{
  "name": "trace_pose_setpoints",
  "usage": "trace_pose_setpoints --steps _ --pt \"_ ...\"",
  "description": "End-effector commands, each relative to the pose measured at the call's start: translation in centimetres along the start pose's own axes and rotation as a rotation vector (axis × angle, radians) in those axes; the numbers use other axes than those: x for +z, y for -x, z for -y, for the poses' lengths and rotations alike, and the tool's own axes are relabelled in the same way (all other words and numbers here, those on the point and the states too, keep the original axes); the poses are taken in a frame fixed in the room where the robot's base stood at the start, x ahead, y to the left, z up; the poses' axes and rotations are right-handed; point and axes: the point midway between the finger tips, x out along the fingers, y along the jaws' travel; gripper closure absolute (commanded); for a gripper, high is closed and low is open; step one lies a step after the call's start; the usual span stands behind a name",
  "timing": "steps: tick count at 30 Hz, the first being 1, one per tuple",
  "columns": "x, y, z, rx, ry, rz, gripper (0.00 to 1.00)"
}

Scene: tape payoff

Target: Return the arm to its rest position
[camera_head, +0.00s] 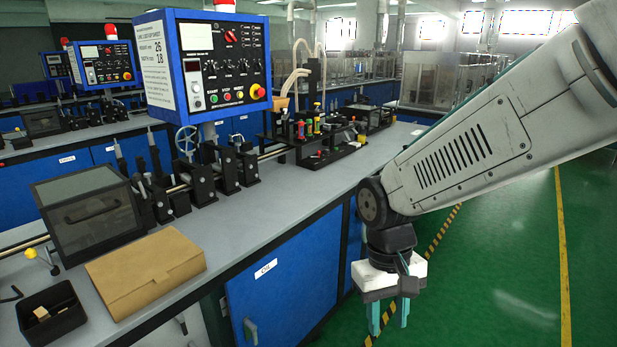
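My arm reaches in from the upper right. My gripper (388,318) points down at the lower middle right, in front of the blue cabinet's right end and above the green floor. Its two teal fingers stand apart, and nothing shows between them. The fingertips are close to the bottom edge of the picture. My gripper touches nothing that I can see.
The grey bench (290,185) holds a control panel (205,65), a clear-lidded box (93,213), a brown cardboard box (146,272), a black bin (50,318) and a row of black fixtures (225,170). Green floor (500,260) lies open at right.

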Motion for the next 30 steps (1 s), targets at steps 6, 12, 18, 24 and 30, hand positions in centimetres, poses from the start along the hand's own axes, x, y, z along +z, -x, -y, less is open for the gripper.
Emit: trace_pose_setpoints --steps 6,12,18,24,30 --pt "8.3 3.6 -4.6 -0.016 -0.004 -0.014 0.64" --pt "14.1 5.3 -7.2 -0.027 -0.101 -0.106 0.64" --pt "16.8 6.8 -8.9 -0.026 -0.202 -0.252 0.64" --pt "17.7 8.0 -9.6 -0.022 -0.261 -0.320 0.64" --pt "17.6 8.0 -9.7 -0.022 -0.265 -0.316 0.64"
